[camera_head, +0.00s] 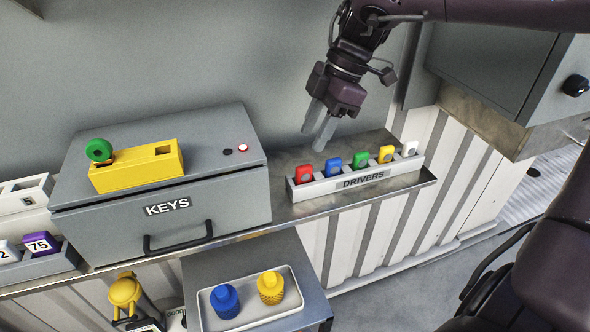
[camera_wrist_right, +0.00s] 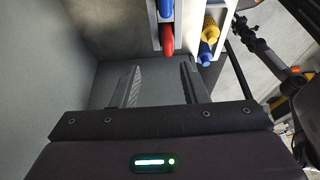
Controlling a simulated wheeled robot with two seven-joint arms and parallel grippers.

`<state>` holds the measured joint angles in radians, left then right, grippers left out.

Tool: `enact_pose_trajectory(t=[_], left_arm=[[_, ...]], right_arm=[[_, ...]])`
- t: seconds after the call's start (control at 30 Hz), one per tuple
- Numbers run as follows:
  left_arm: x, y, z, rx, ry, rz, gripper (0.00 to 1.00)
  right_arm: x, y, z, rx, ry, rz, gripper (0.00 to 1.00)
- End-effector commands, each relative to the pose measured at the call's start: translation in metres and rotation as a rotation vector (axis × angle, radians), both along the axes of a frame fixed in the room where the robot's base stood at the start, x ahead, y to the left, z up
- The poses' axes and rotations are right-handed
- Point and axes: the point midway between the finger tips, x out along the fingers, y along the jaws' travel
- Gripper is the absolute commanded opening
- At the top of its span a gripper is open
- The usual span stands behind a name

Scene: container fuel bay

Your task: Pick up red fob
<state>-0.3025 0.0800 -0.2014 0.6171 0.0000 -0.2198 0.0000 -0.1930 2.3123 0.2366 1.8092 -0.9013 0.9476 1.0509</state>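The red fob (camera_head: 304,174) stands in the leftmost slot of the white DRIVERS rack (camera_head: 300,193), on a metal shelf. My right gripper (camera_head: 315,138) hangs just above and behind that end of the rack, fingers pointing down. In the right wrist view its two fingers (camera_wrist_right: 159,82) are apart with nothing between them. The red fob (camera_wrist_right: 167,38) shows there beyond the fingertips, towards the right finger, not touching. I cannot make out my left gripper in either view.
Blue (camera_head: 334,166), green (camera_head: 361,162), yellow (camera_head: 386,154) and white (camera_head: 409,149) fobs fill the rack rightwards. A grey KEYS box (camera_head: 240,200) stands close on the left, a wall behind. A tray (camera_head: 249,318) holds blue and yellow pieces below.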

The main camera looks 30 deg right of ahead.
Motion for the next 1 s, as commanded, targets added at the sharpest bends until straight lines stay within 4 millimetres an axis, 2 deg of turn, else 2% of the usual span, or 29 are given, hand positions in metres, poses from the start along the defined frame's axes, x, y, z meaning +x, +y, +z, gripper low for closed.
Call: enact_pose_trajectory(t=[0.17, 0.43, 0.57, 0.77, 1.0], left_arm=[[0.006, -0.001, 0.004, -0.001, -0.008, 0.000, 0.36], [-0.002, -0.001, 0.012, -0.002, 0.002, 0.000, 0.36], [-0.001, -0.001, 0.013, -0.001, 0.001, 0.000, 0.36], [0.005, -0.001, 0.013, -0.001, -0.006, 0.001, 0.36], [0.005, 0.000, 0.013, 0.000, -0.006, 0.002, 0.36]], right_arm=[[0.000, 0.008, -0.019, 0.003, 0.001, 0.002, 0.40], [-0.001, 0.020, -0.056, 0.003, 0.002, 0.001, 0.40], [0.000, 0.023, -0.063, 0.003, -0.002, 0.000, 0.40], [0.000, 0.023, -0.063, 0.002, -0.002, -0.001, 0.40], [0.000, 0.023, -0.063, 0.002, -0.002, -0.001, 0.10]])
